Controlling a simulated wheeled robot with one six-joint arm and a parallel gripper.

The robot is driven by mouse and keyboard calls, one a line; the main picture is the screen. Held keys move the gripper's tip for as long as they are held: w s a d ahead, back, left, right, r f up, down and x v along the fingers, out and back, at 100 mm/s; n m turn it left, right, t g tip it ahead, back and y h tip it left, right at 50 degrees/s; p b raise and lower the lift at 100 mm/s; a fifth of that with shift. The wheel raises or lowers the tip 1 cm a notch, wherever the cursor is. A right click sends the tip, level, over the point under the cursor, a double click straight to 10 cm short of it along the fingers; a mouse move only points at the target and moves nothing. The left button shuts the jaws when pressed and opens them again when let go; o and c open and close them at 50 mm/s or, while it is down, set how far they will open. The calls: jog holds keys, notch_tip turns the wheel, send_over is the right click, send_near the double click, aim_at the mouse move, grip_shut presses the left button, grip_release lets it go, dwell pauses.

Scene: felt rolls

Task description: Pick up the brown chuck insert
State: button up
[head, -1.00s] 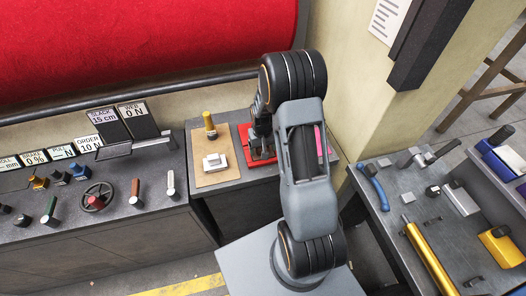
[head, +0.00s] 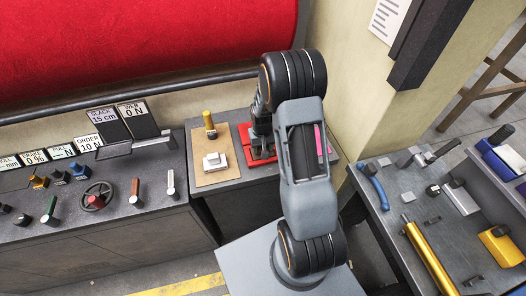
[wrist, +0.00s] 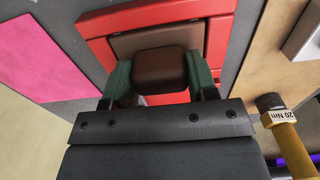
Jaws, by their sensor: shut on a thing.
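The brown chuck insert (wrist: 160,68) is a dark brown block in the wrist view. My gripper (wrist: 161,80) is shut on it, with one green finger on each side. The insert is over a red tray (wrist: 105,22), which has a brown inner surface beside the insert. I cannot tell whether the insert still touches the tray. In the head view my gripper (head: 262,148) is at the red tray (head: 244,132), and my arm hides the insert.
A pink sheet (wrist: 48,55) lies left of the tray in the wrist view. Right of it are a tan board (head: 215,177), a white block (head: 214,161) and a yellow-handled tool (wrist: 285,125) marked 20 Nm. In the head view, a right-hand bench (head: 395,215) holds several tools.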

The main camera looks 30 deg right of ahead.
jog(key=shift+r, duration=0.1)
jog(key=shift+w+r, duration=0.1)
jog(key=shift+r, duration=0.4)
jog(key=s+a+r+b, duration=0.2)
jog(key=a+r, duration=0.4)
jog(key=s+a+r+b, duration=0.2)
jog(key=a+r, duration=0.4)
jog(key=a, duration=0.1)
jog(key=shift+s+a, duration=0.15)
jog(key=shift+s, duration=0.2)
jog(key=shift+f, duration=0.1)
